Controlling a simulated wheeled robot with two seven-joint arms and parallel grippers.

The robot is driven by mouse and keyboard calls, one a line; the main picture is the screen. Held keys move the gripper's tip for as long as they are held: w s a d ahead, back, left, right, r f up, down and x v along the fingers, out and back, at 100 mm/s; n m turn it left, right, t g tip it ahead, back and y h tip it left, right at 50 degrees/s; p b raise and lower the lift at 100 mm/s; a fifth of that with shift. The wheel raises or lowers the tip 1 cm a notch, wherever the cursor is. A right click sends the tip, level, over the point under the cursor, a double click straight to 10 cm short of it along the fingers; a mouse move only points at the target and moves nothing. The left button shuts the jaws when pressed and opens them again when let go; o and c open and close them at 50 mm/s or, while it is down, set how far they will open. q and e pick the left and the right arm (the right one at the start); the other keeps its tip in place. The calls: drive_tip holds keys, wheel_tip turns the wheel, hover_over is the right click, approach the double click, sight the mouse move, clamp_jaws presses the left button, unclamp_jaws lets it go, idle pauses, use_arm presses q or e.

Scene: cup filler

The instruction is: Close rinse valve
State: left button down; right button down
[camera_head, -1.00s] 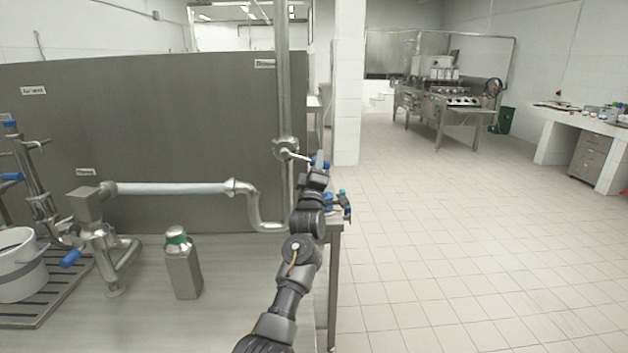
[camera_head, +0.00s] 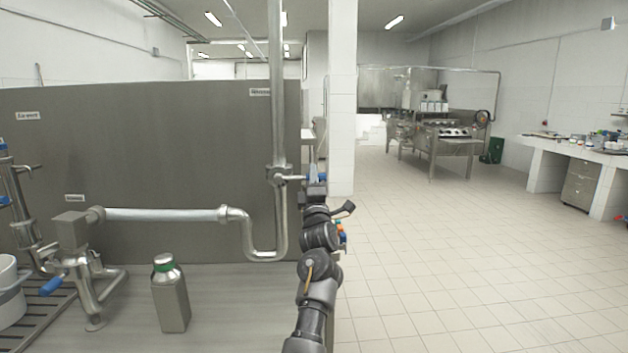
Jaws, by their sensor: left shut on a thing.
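The rinse valve (camera_head: 279,175) sits on the vertical steel pipe in front of the grey panel. The fingers are small and partly hidden by my own wrist. My right gripper is not in view.
A steel bottle with a green cap (camera_head: 170,292) stands on the steel table (camera_head: 225,300). A white bucket (camera_head: 10,292) is at the left edge. Open tiled floor (camera_head: 440,260) lies right.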

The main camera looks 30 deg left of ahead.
use_arm(q)
drive_tip(key=c, duration=1.2)
unclamp_jaws()
drive_tip(key=shift+c, duration=0.2)
drive_tip(key=shift+s+d+f, duration=0.2)
drive_tip(key=shift+s+f, duration=0.05)
drive_tip(key=shift+f, duration=0.05)
drive_tip(key=b+v, duration=0.3)
drive_tip(key=v, duration=0.7)
drive_tip(key=shift+r, duration=0.15)
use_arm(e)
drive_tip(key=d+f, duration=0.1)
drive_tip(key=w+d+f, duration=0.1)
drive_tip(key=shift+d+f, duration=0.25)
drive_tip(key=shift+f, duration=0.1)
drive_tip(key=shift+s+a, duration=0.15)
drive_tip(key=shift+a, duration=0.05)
